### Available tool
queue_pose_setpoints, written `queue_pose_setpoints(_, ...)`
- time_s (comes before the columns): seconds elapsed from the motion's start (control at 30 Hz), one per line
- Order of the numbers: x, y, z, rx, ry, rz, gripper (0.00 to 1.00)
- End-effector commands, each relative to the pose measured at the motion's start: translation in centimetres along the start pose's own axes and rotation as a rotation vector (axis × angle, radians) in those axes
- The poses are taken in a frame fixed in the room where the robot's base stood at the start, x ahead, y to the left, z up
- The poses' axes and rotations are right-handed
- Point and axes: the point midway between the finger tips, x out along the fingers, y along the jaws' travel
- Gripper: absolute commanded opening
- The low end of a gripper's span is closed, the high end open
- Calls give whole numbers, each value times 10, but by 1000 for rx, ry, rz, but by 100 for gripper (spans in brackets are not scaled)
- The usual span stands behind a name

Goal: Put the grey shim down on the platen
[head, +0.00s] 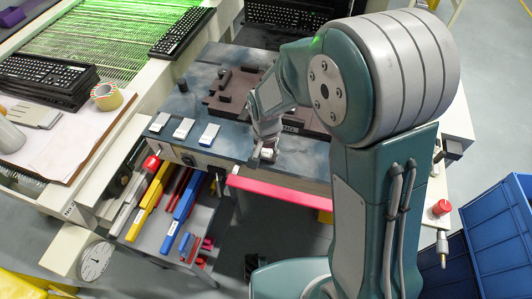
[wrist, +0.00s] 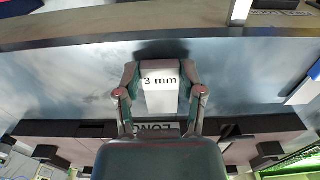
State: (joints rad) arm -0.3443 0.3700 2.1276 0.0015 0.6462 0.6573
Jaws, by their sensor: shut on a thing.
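My gripper (wrist: 159,93) is shut on the grey shim (wrist: 160,82), a pale block marked "3 mm", with one finger on each side of it. In the head view my gripper (head: 265,152) is over the front part of the mottled blue-grey plate (head: 232,148), which looks like the platen. The plate (wrist: 60,80) fills much of the wrist view, with a dark shadow close beside the shim. I cannot tell whether the shim touches the plate. My arm hides part of the plate in the head view.
Three pale shims (head: 183,128) lie at the plate's left. A dark brown stepped fixture (head: 228,100) stands behind my gripper. A pink-red bar (head: 280,190) runs along the front edge. Coloured bars (head: 187,197) lie on the lower left shelf. Blue crates (head: 498,230) stand at right.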

Motion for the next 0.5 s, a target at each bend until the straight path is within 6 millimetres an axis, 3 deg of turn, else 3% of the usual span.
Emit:
queue_pose_setpoints(0.33,6,0,0,0,1,0,0)
queue_pose_setpoints(0.37,6,0,0,0,1,-1,60)
queue_pose_setpoints(0.4,5,0,0,0,1,-1,78)
queue_pose_setpoints(0.43,5,0,0,0,1,-1,86)
queue_pose_setpoints(0.5,5,0,0,0,1,-1,86)
